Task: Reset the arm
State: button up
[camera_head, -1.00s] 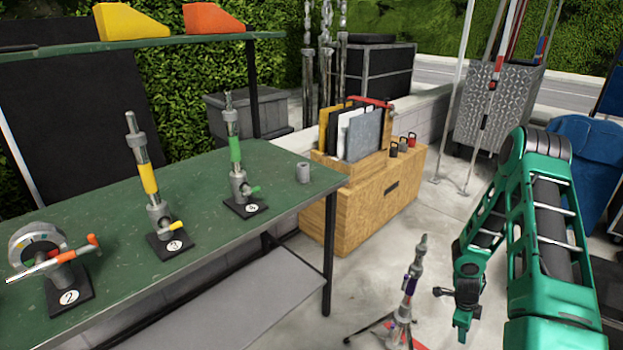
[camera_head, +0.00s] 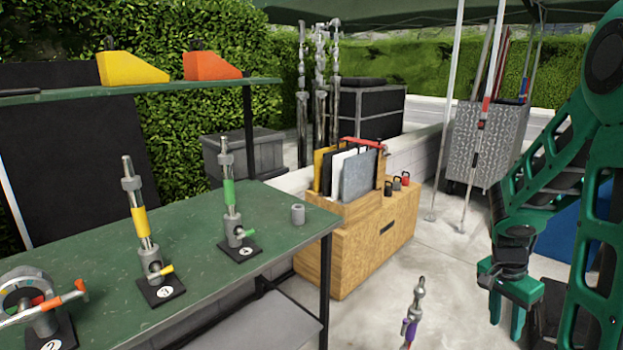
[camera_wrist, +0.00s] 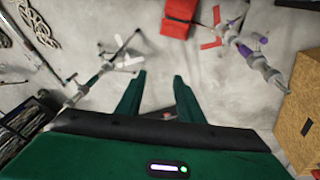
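My gripper (camera_head: 507,318) hangs at the right of the head view, below my green arm, pointing down over the concrete floor. In the wrist view its two green fingers (camera_wrist: 160,80) stand apart with only bare floor between them, so it is open and empty. A stand with a purple part (camera_head: 413,315) rises from the floor left of my gripper, apart from it. The wrist view shows it at the upper right (camera_wrist: 243,45).
A green table (camera_head: 205,235) with numbered upright stands is at the left. A wooden cabinet (camera_head: 355,250) with upright boards stands in the middle. A grey cart (camera_head: 487,150) is behind. The wrist view shows a red bag (camera_wrist: 180,15) and another stand (camera_wrist: 110,62) on the floor.

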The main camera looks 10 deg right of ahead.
jog(key=s+a+r+n+y, duration=0.1)
jog(key=s+a+r+n, duration=0.3)
jog(key=s, duration=0.4)
jog(key=s+a+r+n+y, duration=0.1)
jog(key=s+a+r+n, duration=0.4)
jog(key=s+a+r, duration=0.2)
jog(key=shift+s+a+r+t+y, duration=0.3)
jog(key=shift+s+t, duration=0.1)
jog(key=shift+s, duration=0.3)
